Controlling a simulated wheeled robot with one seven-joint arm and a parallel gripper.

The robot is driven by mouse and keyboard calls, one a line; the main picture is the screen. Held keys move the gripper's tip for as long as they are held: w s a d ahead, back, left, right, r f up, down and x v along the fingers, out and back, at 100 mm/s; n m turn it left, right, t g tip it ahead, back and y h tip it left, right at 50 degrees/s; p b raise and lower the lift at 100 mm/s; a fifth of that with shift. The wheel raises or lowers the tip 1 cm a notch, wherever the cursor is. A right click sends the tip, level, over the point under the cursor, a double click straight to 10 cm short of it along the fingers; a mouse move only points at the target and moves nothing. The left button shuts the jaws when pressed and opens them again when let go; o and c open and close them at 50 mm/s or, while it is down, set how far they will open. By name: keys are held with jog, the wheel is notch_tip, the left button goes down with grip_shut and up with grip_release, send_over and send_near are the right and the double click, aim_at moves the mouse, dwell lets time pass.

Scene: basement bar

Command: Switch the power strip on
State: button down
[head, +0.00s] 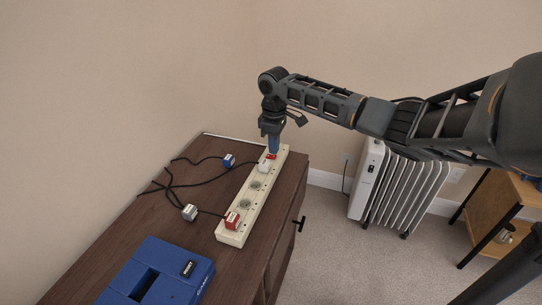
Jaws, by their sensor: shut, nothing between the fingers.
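The power strip (252,198) is a long cream bar lying on a dark wooden cabinet. A small red part, which looks like its switch (271,156), shows near its far end. A white plug (263,167) and a red plug (232,219) sit on the strip, with bare sockets between them.
Loose black cables with a blue plug (229,160) and a grey plug (190,212) lie left of the strip. A blue case (165,268) stands at the near side of the cabinet top (120,232). A white radiator (385,185) stands on the floor at right.

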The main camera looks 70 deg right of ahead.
aim_at(274, 156)
jog(key=shift+f+b, duration=0.45)
jog(key=shift+f, duration=0.45)
dwell(0.8)
notch_tip(274, 156, up, 5)
jog(key=p, duration=0.5)
jog(key=shift+r+p, duration=0.3)
jog(key=shift+r, duration=0.7)
jog(key=shift+w+a, duration=0.1)
